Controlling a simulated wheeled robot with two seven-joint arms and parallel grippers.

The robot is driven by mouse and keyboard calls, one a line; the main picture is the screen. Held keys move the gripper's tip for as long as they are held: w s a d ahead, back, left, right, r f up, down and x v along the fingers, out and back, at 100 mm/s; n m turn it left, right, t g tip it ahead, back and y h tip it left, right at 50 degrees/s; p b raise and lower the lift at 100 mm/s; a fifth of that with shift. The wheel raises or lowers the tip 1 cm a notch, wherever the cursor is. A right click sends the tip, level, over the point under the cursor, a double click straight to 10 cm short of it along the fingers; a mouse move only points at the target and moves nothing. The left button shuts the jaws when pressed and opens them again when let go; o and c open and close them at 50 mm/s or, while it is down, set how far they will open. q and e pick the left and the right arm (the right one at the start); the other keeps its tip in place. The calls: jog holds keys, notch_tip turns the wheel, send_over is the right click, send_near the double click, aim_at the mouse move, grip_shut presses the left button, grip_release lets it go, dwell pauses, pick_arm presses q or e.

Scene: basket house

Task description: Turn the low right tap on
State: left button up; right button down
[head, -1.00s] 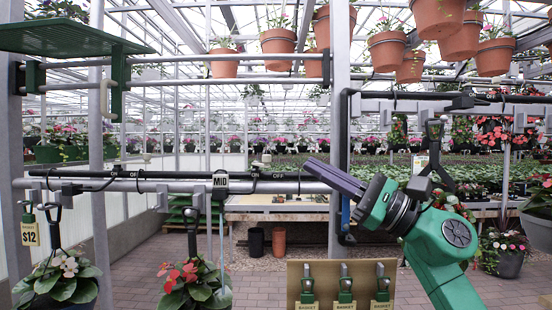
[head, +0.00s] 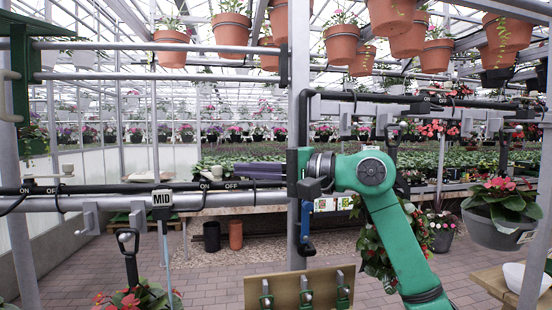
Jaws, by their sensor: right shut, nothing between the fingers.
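The lower dark pipe (head: 120,188) runs across the left half of the head view, with two sets of ON and OFF labels. Small pale fittings sit on top of it, one at the left (head: 68,170) and one by the right-hand ON label (head: 205,173). The right one looks like the low right tap, but it is too small to tell its setting. My right gripper (head: 238,172) is level, points left and is shut and empty. Its purple fingers are just right of that fitting; I cannot tell whether they touch it. My left gripper is out of view.
A metal post (head: 298,100) stands behind my right wrist. A higher pipe (head: 400,98) with ON and OFF labels runs to the right. Terracotta pots (head: 341,45) hang above. A wooden tool board (head: 300,285) stands below.

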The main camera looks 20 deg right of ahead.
aim_at(218, 174)
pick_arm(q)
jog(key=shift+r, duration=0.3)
pick_arm(e)
jog(key=shift+s+a, duration=0.1)
jog(key=shift+a, duration=0.7)
jog(key=a, duration=0.2)
jog(key=s+a, duration=0.1)
jog(key=shift+s+a, duration=0.15)
jog(key=shift+a, duration=0.7)
jog(key=shift+d, duration=0.2)
